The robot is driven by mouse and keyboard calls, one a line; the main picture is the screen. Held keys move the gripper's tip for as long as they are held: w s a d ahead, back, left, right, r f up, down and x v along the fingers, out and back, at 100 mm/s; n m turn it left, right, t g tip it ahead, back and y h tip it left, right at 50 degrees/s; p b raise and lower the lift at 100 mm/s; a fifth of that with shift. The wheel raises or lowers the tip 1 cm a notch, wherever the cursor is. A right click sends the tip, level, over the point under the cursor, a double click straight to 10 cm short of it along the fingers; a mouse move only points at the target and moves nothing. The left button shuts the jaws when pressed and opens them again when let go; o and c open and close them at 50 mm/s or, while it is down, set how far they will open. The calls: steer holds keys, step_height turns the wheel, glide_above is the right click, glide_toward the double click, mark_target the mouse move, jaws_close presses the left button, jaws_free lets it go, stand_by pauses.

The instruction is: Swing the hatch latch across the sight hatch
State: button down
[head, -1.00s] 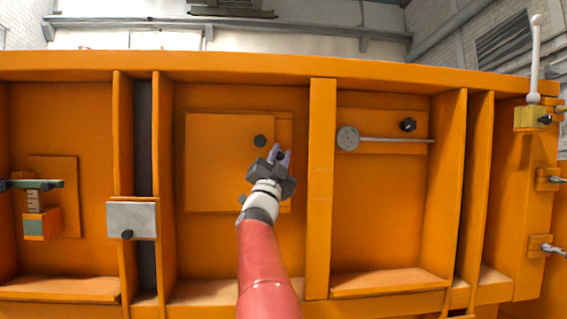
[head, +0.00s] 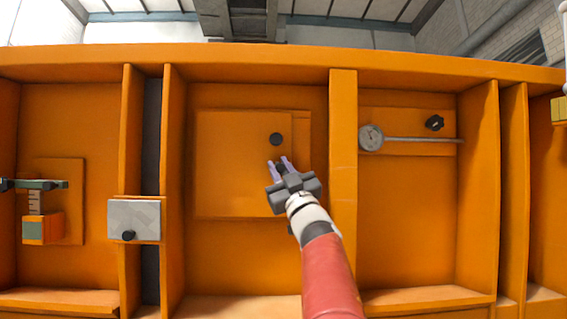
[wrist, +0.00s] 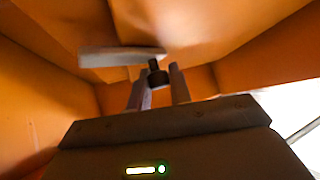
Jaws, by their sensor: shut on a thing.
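The sight hatch (head: 235,165) is a flat square orange panel in the middle bay. A dark round disc (head: 276,139) sits near its right edge. My gripper (head: 278,161) is just below this disc, over the right part of the panel. Its fingers are closed about a small dark knob (wrist: 157,76), which I take to be on the hatch latch. The latch's bar cannot be made out in the head view. In the wrist view a grey flat piece (wrist: 115,57) stands just beyond the fingers, to the left of the knob's stem.
An upright orange rib (head: 343,200) stands close right of my arm. Beyond it are a dial with a rod (head: 371,138) and a black knob (head: 435,123). A grey block (head: 134,220) sits on the slot at left. A bracket with a scale (head: 37,205) is further left.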

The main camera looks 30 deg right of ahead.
steer(key=shift+w+f+n+g+y+p, duration=0.15)
steer(key=shift+n+g+y+p, duration=0.1)
steer(key=shift+n+y, duration=0.35)
steer(key=shift+s+f+n+g+y+p, duration=0.1)
steer(key=shift+n+g+y+p, duration=0.15)
steer(key=shift+n+y, duration=0.3)
steer(key=shift+w+f+n+g+y+p, duration=0.15)
steer(key=shift+n+g+y, duration=0.25)
steer(key=shift+n, duration=0.35)
steer(key=shift+f+y, duration=0.1)
steer(key=shift+y, duration=0.15)
steer(key=c, duration=1.3)
jaws_free()
